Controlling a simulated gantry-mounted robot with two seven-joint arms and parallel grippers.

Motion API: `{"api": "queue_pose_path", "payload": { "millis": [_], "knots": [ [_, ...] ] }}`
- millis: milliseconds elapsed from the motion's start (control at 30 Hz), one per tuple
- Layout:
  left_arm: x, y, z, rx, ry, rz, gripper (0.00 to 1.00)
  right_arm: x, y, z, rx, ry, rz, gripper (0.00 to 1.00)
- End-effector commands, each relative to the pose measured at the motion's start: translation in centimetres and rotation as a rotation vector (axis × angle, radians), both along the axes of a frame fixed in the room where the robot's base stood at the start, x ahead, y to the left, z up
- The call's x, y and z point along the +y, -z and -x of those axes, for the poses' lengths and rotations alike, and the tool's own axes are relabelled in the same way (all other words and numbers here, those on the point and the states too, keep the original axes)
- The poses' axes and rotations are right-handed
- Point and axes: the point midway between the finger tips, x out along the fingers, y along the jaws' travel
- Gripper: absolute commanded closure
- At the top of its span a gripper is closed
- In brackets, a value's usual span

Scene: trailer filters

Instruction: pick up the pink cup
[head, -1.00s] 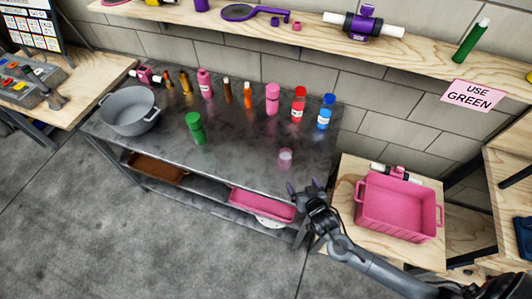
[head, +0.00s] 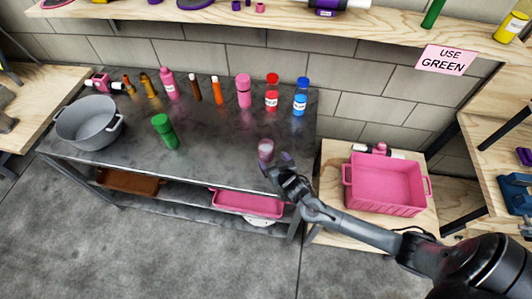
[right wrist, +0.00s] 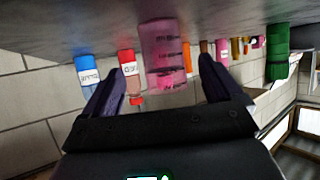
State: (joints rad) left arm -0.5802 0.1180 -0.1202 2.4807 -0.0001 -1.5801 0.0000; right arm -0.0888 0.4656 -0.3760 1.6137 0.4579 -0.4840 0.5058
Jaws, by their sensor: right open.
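The pink cup (head: 265,149) is small and see-through, and stands near the front right of the dark metal table (head: 225,150). My right gripper (head: 277,164) is at the table's front edge, right beside the cup in the head view. In the right wrist view, which is upside down, the cup (right wrist: 163,52) with dark markings shows between and beyond the open fingers of the right gripper (right wrist: 158,80). I cannot tell whether a finger touches it. My left gripper is not in view.
Behind the cup stand a blue bottle (head: 300,97), a red bottle (head: 272,92) and a pink bottle (head: 243,91). A green bottle (head: 165,131) and a grey pot (head: 90,124) are to the left. A pink crate (head: 386,184) sits on a wooden table at right.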

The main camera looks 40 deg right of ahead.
Motion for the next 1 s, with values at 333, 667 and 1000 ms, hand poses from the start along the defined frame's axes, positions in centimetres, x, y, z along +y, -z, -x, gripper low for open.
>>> {"api": "queue_pose_path", "payload": {
  "millis": [333, 667, 1000],
  "knots": [
    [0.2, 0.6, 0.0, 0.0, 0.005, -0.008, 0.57, -0.7, 1.7, -3.3, 0.0, 0.0, 0.002, 0.08],
    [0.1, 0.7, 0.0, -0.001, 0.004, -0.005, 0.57, -1.0, 2.4, -4.5, 0.002, -0.001, 0.0, 0.08],
    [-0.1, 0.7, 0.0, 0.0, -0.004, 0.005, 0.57, -1.0, 2.4, -4.5, 0.002, -0.001, 0.0, 0.43]
  ]
}}
